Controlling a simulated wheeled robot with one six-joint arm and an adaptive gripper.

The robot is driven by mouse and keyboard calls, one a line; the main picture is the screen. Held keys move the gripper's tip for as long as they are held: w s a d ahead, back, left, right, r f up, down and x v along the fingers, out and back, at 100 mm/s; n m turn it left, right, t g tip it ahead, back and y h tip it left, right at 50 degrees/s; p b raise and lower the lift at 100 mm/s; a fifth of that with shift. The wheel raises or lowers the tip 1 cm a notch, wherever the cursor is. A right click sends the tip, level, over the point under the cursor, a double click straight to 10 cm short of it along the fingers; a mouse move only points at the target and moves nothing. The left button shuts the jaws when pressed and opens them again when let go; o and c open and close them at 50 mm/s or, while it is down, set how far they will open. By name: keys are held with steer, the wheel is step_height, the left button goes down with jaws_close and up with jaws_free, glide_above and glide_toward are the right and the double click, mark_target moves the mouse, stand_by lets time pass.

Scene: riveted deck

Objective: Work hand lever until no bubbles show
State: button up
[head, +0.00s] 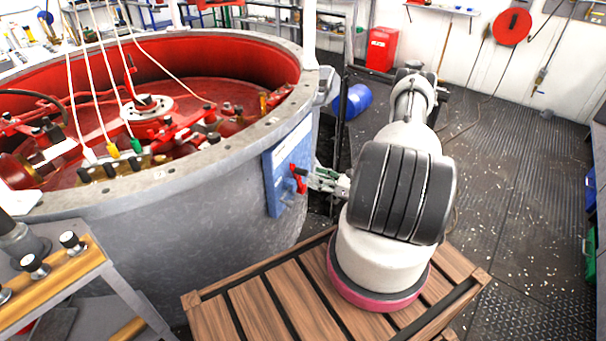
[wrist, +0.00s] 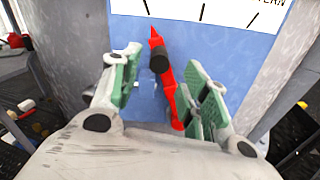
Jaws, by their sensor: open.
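The red hand lever (head: 298,178) is mounted on a blue panel (head: 275,183) on the outside of the large grey round tank (head: 195,195). In the wrist view the red lever (wrist: 168,80) with its dark round knob (wrist: 160,60) stands between the two green-padded fingers of my gripper (wrist: 163,92). The fingers are apart, with gaps on both sides of the lever. In the head view my gripper (head: 318,178) is at the lever, seen from the side and small. I see no bubbles in either view.
Inside the tank is red machinery (head: 145,108) with pale hoses. A slatted wooden platform (head: 270,305) lies below my arm. A trolley with a yellow rail (head: 50,265) stands at the lower left. Dark floor (head: 500,190) is open on the right. A red bin (head: 382,48) stands behind.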

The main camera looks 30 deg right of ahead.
mark_target(303, 172)
steer(key=shift+x, duration=3.15)
jaws_close()
